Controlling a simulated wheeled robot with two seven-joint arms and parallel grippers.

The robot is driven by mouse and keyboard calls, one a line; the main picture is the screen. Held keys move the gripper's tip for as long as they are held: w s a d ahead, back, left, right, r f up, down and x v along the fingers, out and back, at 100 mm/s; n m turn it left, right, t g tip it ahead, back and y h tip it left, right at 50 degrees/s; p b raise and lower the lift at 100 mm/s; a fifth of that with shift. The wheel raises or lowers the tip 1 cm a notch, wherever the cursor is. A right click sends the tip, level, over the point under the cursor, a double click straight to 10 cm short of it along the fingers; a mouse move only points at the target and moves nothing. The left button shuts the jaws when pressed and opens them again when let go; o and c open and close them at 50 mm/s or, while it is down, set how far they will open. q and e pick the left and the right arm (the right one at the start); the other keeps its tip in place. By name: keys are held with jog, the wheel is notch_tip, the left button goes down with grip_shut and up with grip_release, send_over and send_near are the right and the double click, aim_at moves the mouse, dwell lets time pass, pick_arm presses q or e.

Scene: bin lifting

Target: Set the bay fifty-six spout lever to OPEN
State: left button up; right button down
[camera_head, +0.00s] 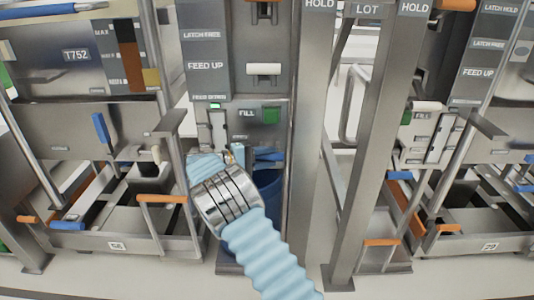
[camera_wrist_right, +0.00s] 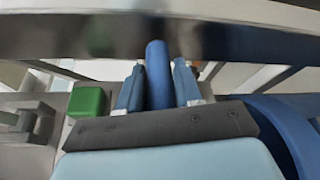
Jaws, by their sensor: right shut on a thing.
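A blue lever handle (camera_wrist_right: 157,73) stands between the two blue fingers of my right gripper (camera_wrist_right: 158,85) in the right wrist view. The fingers are shut on it. In the head view a blue lever (camera_head: 268,156) shows just right of my right wrist, below the green FILL block (camera_head: 271,114), which also shows in the right wrist view (camera_wrist_right: 87,101). My wrist and light blue sleeve hide most of the gripper there. The lever's position marking cannot be read. My left gripper is not in view.
A blue bin (camera_head: 268,188) stands below the lever, partly behind my arm; its rim curves at the right in the wrist view. Steel posts (camera_head: 308,150) rise just right. A white handle (camera_head: 264,69) is above. Similar bays with orange-handled frames (camera_head: 162,198) stand either side.

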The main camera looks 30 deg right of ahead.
jog(key=shift+w+d+r+p, duration=0.1)
jog(key=shift+w+r+p, duration=0.1)
jog(key=shift+r+p, duration=0.15)
jog(key=shift+r, duration=0.15)
jog(key=c, duration=0.8)
grip_release()
jog(key=shift+c, duration=0.2)
jog(key=v, duration=1.4)
jog(key=shift+b, duration=0.3)
jog(key=shift+d, duration=0.1)
